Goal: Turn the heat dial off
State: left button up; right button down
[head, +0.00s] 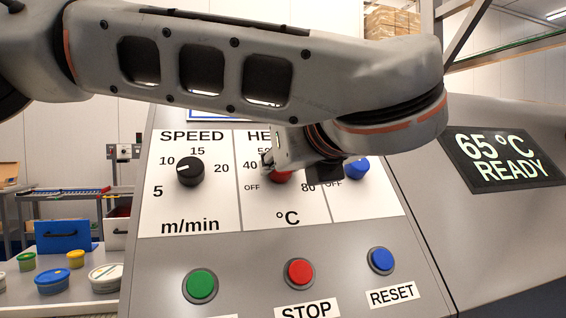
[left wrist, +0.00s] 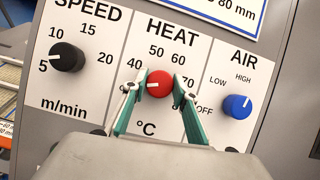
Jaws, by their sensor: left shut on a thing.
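The red heat dial (left wrist: 159,83) sits in the middle panel of the console. In the left wrist view its white pointer points left, a little below the 40 mark. My left gripper (left wrist: 155,88) is shut on the dial, with one green finger on each side. In the head view my left gripper (head: 281,168) comes in over the panel and hides most of the dial (head: 281,178). The heat OFF mark (head: 252,186) is at the dial's lower left in the head view; the left finger seems to cover it in the wrist view. My right gripper is not in view.
A black speed knob (head: 190,171) is left of the heat dial and a blue air knob (head: 357,168) right of it. Below are green (head: 200,285), red (head: 299,271) and blue (head: 381,260) buttons. A display (head: 503,158) reads 65°C READY.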

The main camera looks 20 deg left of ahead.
pick_arm(q)
jog(key=shift+f, duration=0.15)
jog(key=o, duration=1.1)
jog(key=shift+s, duration=0.1)
jog(key=v, duration=0.7)
jog(key=shift+d, duration=0.2)
jog(key=shift+s, duration=0.2)
